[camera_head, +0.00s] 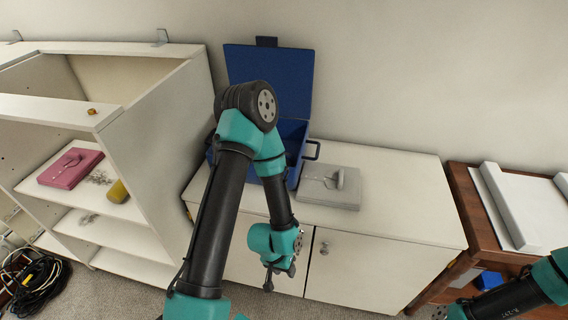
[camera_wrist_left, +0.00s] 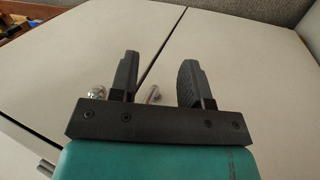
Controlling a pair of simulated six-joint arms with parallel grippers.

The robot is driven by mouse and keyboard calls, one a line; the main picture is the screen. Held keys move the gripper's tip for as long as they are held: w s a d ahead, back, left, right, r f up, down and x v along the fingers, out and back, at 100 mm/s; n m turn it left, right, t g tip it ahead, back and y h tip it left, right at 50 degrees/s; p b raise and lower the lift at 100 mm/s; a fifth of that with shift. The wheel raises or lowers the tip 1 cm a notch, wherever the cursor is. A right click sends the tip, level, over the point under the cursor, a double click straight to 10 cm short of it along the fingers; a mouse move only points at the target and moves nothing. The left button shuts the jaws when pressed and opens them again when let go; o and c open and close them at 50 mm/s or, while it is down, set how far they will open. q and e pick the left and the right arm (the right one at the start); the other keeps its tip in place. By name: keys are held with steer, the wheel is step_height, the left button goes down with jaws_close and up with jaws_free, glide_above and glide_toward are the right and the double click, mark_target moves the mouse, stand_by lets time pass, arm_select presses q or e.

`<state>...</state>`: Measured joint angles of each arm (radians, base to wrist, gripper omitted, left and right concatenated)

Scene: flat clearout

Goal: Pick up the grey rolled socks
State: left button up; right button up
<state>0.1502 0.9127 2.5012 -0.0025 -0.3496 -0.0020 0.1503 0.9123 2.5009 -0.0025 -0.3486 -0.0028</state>
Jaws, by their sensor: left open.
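No thing is plainly recognisable as grey rolled socks. A small grey lump (camera_head: 88,218) lies on the lower shelf of the white shelf unit at the left; it is too small to tell what it is. My left gripper (camera_head: 279,280) hangs in front of the low white cabinet, far to the right of that lump. In the left wrist view, its two dark fingers (camera_wrist_left: 158,75) are apart with nothing held, facing the cabinet doors (camera_wrist_left: 235,75) and two knobs. Only part of my right arm shows at the lower right; its gripper is out of the frame.
An open blue box (camera_head: 270,75) and a grey slab (camera_head: 328,187) stand on the cabinet top. The shelf unit (camera_head: 150,150) holds a pink slab (camera_head: 70,167) and a yellow object (camera_head: 118,191). Black cable (camera_head: 35,283) lies coiled on the floor. A wooden table (camera_head: 470,205) stands right.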

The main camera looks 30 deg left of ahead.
arm_select(q)
steer(key=o, duration=0.8)
steer(key=shift+c, duration=0.2)
